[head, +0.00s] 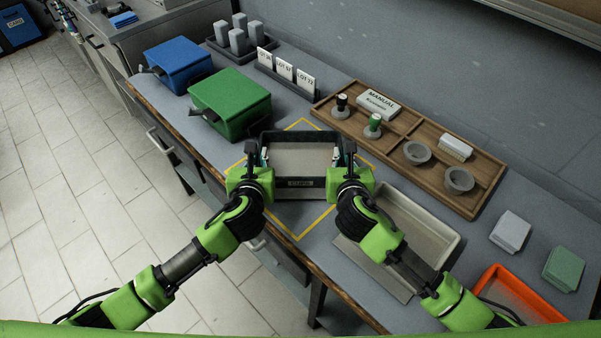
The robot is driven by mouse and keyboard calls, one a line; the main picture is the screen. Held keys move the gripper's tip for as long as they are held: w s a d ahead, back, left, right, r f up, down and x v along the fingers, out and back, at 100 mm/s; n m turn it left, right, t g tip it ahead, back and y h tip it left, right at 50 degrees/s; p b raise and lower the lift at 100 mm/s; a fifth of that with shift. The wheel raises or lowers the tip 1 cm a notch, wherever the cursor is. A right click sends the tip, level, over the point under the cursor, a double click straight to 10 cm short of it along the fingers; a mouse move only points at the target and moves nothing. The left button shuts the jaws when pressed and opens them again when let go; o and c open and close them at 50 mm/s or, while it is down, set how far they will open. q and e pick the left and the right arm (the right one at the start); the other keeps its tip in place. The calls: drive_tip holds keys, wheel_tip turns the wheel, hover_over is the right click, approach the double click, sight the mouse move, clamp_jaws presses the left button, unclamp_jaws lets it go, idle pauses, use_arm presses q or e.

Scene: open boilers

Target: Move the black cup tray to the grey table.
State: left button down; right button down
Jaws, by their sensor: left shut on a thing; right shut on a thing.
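A black tray (300,183) with a label on its front wall is at the middle of the head view, inside a yellow outlined square on the grey table (478,256). Its inside looks pale and empty of cups. My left gripper (255,160) is shut on its left side. My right gripper (345,161) is shut on its right side. The tray looks level; I cannot tell whether its bottom touches the table. The gripper tips are partly hidden by my wrists.
Green (236,97) and blue (180,62) boxes stand to the left. A wooden organizer (480,195) with stamps and bowls lies at the right. A beige tray (448,232) is close to my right arm, with an orange tray (520,290) beyond. A dark rack (245,58) holds several grey blocks.

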use_arm(q)
drive_tip(key=shift+a+f, duration=0.1)
drive_tip(key=shift+f, duration=0.35)
use_arm(e)
drive_tip(key=shift+d+f, duration=0.1)
drive_tip(key=shift+f, duration=0.35)
use_arm(q)
drive_tip(key=c, duration=2.2)
unclamp_jaws()
drive_tip(key=shift+r, duration=0.1)
use_arm(e)
drive_tip(key=c, duration=2.2)
unclamp_jaws()
drive_tip(key=shift+r, duration=0.1)
use_arm(q)
drive_tip(key=shift+s, duration=0.15)
drive_tip(key=shift+s+r, duration=0.15)
drive_tip(key=shift+s, duration=0.15)
drive_tip(key=v, duration=1.1)
drive_tip(key=shift+r, duration=0.1)
use_arm(e)
drive_tip(key=v, duration=1.2)
